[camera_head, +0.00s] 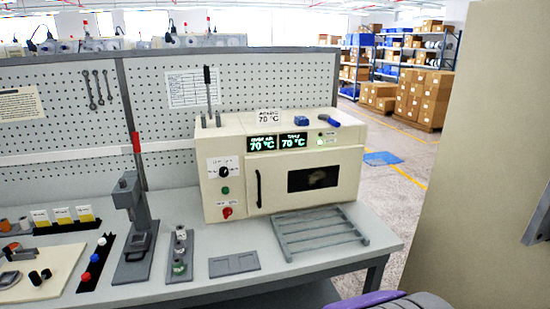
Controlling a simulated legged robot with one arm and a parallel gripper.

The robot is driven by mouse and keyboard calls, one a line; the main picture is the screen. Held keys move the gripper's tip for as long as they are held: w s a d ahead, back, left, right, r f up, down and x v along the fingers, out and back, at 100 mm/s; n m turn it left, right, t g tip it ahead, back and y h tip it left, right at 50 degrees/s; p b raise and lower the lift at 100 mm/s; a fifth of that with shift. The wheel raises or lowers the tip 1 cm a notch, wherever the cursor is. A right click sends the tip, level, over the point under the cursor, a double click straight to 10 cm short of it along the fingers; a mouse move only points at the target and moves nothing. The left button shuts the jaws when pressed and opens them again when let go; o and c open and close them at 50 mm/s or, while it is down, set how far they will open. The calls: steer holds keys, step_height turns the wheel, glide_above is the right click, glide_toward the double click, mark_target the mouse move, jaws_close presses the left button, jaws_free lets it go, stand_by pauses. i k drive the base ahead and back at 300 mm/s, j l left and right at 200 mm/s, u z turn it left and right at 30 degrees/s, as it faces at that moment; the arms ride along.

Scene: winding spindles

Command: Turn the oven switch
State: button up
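The cream oven (290,202) stands on the grey workbench (340,262), with its door closed and a dark window in it. On the left of its front panel are a black rotary knob (223,171), a green button (225,190) and a red switch (227,212). The red switch sits lowest; its exact setting is too small to tell. Two green displays (278,142) read 70 °C. The door has a dark vertical handle (259,189). My gripper is not in view.
A grey slatted rack (318,230) lies before the oven. A flat grey tray (234,264), a block with small round parts (180,254) and a lever press (134,228) stand left of it. A pegboard (240,80) rises behind. A large beige panel (475,150) fills the right side.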

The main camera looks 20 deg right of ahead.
mark_target(227, 212)
steer(key=i+j, duration=0.35)
steer(key=j, duration=0.15)
steer(key=i+j, duration=0.35)
steer(key=j, duration=0.15)
steer(key=i+j, duration=0.35)
steer(key=j, duration=0.15)
steer(key=z, duration=0.05)
